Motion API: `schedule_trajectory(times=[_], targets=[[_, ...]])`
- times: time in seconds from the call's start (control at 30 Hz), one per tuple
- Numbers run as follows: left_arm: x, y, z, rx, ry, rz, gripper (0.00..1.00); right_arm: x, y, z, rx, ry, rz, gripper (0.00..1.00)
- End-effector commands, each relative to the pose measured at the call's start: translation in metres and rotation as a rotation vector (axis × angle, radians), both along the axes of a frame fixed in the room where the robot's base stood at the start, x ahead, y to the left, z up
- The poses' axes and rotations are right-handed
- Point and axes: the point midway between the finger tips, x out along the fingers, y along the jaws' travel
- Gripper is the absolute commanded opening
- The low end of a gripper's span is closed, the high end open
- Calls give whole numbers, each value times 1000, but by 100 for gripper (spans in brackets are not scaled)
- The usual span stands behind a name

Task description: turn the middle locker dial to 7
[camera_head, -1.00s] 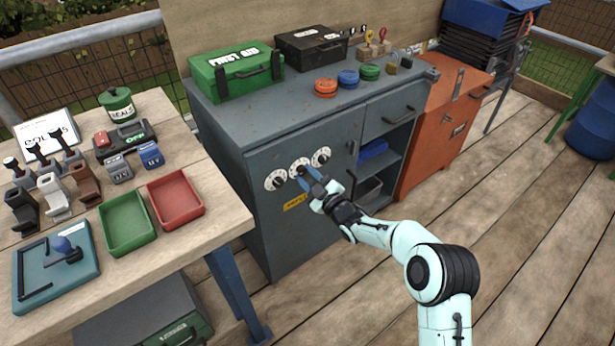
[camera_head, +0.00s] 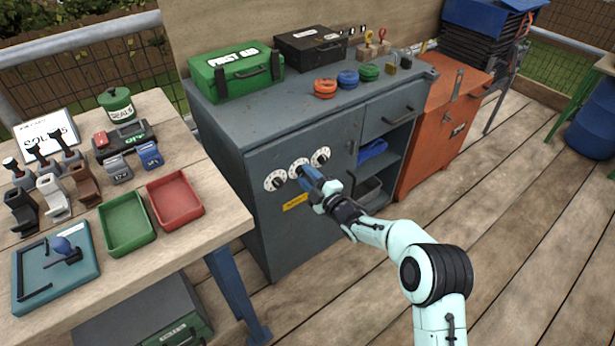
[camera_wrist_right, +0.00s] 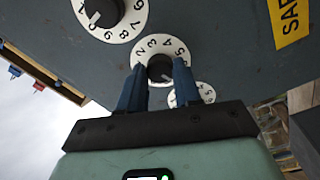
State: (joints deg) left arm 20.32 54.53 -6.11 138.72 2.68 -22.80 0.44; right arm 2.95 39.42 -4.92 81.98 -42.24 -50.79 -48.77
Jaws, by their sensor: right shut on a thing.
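Three white-faced dials with black knobs sit in a slanted row on the grey locker door (camera_head: 310,225). The middle dial (camera_head: 296,164) is between the left dial (camera_head: 275,181) and the right dial (camera_head: 321,156). My right gripper (camera_head: 304,173) is at the middle dial, its blue fingers shut on the knob. In the right wrist view the fingers (camera_wrist_right: 160,68) straddle the middle dial's knob (camera_wrist_right: 158,66). Digits 2, 3, 4 and 5 show on its far rim; the fingers hide the rest. I cannot tell which number is set. My left gripper is not in view.
A yellow label (camera_head: 295,202) is under the dials. A green first-aid box (camera_head: 235,75), a black case (camera_head: 311,46) and coloured rings stand on the locker top. A wooden table (camera_head: 225,222) with trays is at left. An orange cabinet (camera_head: 440,130) is at right.

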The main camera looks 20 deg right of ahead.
Motion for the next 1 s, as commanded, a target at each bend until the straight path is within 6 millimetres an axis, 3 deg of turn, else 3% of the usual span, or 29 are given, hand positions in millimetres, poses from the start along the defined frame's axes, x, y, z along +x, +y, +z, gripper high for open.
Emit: schedule_trajectory(times=[0.2,0.23,0.3,0.73,1.0], targets=[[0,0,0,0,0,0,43,0,0,0,1,0,1,3],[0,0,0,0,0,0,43,0,0,0,1,0,1,36],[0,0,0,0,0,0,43,0,0,0,1,0,1,59],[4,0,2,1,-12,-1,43,-8,-4,0,0,2,-1,59],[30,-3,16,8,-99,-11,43,-57,-23,-1,2,5,-3,59]])
